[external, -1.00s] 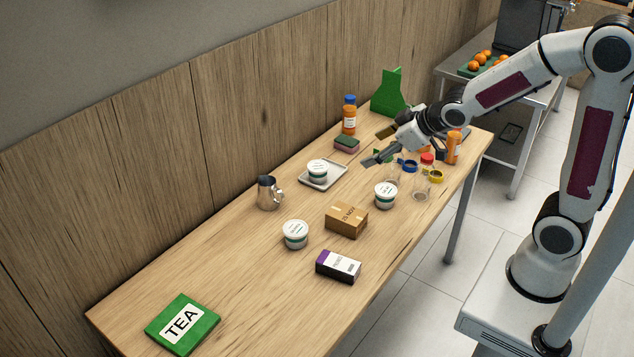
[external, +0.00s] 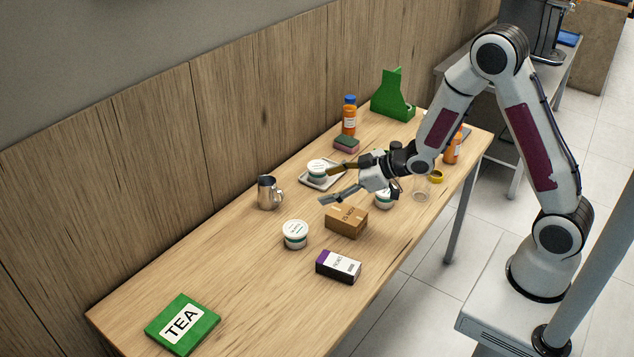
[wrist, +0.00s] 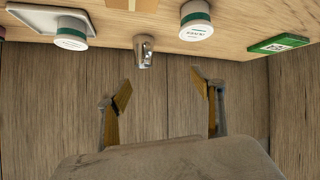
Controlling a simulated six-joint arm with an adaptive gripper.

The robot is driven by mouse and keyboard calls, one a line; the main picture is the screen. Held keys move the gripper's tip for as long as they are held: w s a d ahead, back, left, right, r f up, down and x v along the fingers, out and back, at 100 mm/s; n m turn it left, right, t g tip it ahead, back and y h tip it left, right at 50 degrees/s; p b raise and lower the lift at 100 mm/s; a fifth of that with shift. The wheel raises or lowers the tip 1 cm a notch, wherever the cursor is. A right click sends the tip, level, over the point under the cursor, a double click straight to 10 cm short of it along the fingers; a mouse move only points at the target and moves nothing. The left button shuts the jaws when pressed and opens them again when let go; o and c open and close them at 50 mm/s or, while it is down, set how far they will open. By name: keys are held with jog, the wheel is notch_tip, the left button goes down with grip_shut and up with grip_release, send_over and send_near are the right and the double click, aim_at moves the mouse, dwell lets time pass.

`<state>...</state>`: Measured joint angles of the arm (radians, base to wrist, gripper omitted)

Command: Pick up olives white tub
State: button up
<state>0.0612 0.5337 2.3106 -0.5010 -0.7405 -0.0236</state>
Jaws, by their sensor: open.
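One tub (external: 295,234) stands left of the cardboard box; a tub also shows upper right in the wrist view (wrist: 196,22). Another tub (external: 317,169) sits on a small tray (external: 333,179), also at upper left in the wrist view (wrist: 70,34). The third tub (external: 384,200) is partly hidden under my wrist. My gripper (external: 326,186) is open and empty, above the table near the tray. Its spread fingers show in the wrist view (wrist: 161,88).
A cardboard box (external: 346,221), a purple-and-white box (external: 339,266), a metal mug (external: 267,193) and a green tea box (external: 183,323) stand around. A sponge (external: 346,144), an orange bottle (external: 349,116) and jars are farther back. The wooden wall borders the table.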

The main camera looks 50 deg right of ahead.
aim_at(302, 228)
jog(key=a+f+y, duration=0.1)
jog(key=f, duration=0.2)
jog(key=a+f+y, duration=0.1)
jog(key=a+f, duration=0.1)
jog(key=a+f+y, duration=0.1)
jog(key=a+f, duration=0.1)
jog(key=f, duration=0.1)
jog(key=shift+s+a+f+n+t, duration=0.1)
jog(key=shift+s+f+n+t, duration=0.2)
jog(key=shift+s+n, duration=0.1)
jog(key=shift+s+a+f+y, duration=0.2)
jog(key=shift+a+f+y, duration=0.15)
jog(key=shift+f+y, duration=0.15)
jog(key=shift+w, duration=0.1)
jog(key=shift+x, duration=1.2)
jog(key=shift+x, duration=2.6)
jog(key=shift+c, duration=0.4)
jog(key=c, duration=1.1)
